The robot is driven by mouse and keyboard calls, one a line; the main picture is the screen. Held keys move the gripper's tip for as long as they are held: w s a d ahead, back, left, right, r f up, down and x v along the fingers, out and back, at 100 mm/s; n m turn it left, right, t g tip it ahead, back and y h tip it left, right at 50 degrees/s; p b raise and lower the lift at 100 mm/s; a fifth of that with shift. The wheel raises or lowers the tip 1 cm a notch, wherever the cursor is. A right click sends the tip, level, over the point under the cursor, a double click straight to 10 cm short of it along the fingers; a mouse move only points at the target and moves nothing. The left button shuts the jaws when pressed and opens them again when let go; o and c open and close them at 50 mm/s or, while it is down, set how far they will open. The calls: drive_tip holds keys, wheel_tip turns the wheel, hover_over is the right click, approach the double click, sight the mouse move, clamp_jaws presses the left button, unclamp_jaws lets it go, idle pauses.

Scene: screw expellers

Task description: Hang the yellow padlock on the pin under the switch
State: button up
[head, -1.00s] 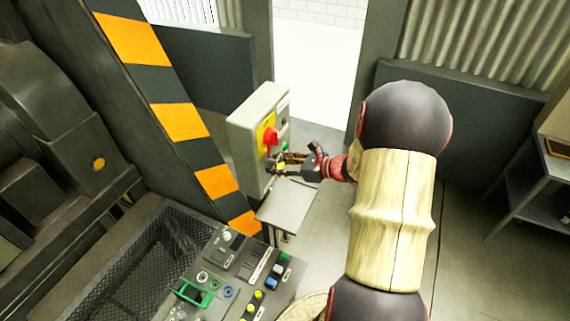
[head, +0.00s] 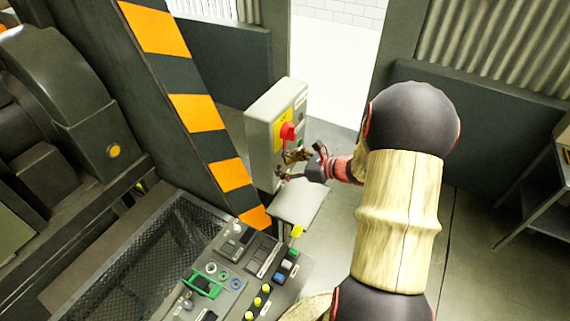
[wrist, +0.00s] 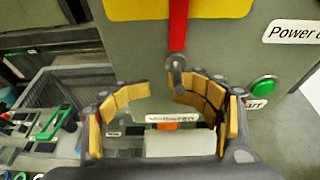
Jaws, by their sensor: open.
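The red switch handle (head: 287,131) sits on a yellow plate on the grey switch box (head: 262,125); the handle also shows in the wrist view (wrist: 178,25). A small grey pin or ring (wrist: 177,64) is just below the handle, with no padlock visible on it. My gripper (head: 290,167) is in front of the box under the switch. In the wrist view my gripper (wrist: 161,84) has its curved fingers apart and nothing clearly between them, the right fingertip close to the pin. A small yellow object (head: 296,231), apparently the padlock, is at the shelf's front edge, away from my gripper; whether it is resting or falling cannot be told.
A grey shelf (head: 305,203) is below the box. A control panel (head: 235,270) with buttons stands in front, and a mesh bin (head: 150,265) is to its left. A striped post (head: 190,110) stands left of the box. A green button (wrist: 263,87) is on the box.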

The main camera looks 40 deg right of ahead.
drive_tip(key=shift+w+d+f, duration=0.1)
drive_tip(key=shift+w+d, duration=0.2)
drive_tip(key=shift+d, duration=0.05)
drive_tip(key=shift+s, duration=0.1)
drive_tip(key=shift+d, duration=0.15)
drive_tip(key=shift+o, duration=1.2)
drive_tip(key=o, duration=0.4)
drive_tip(key=shift+o, duration=0.5)
drive_tip(key=p+v, duration=0.4)
drive_tip(key=v, duration=0.6)
